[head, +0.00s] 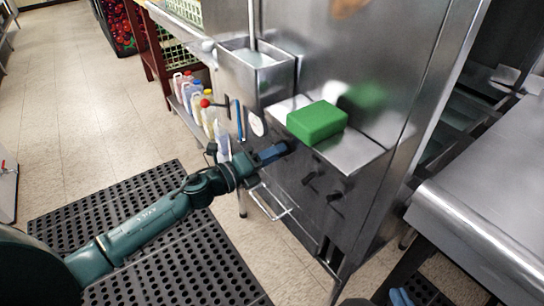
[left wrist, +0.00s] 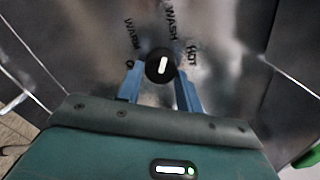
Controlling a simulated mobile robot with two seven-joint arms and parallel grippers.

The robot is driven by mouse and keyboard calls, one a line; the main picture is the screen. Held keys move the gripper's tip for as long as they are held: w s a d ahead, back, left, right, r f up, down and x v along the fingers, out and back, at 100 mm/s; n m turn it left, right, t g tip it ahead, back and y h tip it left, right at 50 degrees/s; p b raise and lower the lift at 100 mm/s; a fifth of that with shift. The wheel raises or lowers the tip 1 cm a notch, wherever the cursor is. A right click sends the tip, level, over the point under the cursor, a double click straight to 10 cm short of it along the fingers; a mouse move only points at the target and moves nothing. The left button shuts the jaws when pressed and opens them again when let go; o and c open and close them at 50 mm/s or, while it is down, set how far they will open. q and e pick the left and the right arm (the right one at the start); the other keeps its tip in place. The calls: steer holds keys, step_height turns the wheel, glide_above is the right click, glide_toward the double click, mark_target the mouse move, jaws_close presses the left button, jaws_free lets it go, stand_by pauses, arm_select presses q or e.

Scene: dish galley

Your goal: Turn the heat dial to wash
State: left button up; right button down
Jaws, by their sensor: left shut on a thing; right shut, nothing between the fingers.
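The heat dial (left wrist: 152,67) is a round black knob with a white pointer mark on a steel panel. Around it are the labels 0, WARM, WASH and HOT. The pointer is nearly upright, leaning slightly right, roughly toward WASH. My left gripper (left wrist: 160,88) has its blue fingers on either side of the dial and is shut on it. In the head view my left gripper (head: 274,153) reaches the front panel, largely hiding the dial. My right gripper (head: 401,297) shows partly at the bottom edge, shut and empty, away from the panel.
Two other black knobs (head: 311,178) (head: 336,194) sit right of my left gripper. A green box (head: 317,122) lies on the steel ledge above. A bar handle (head: 272,207) sticks out below. A steel counter (head: 480,225) stands at right; bottles (head: 207,112) stand behind left.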

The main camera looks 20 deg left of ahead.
arm_select(q)
steer(key=shift+m, duration=0.3)
stand_by(0.4)
steer(key=o, duration=1)
steer(key=v, duration=1.3)
steer(key=shift+b, duration=0.35)
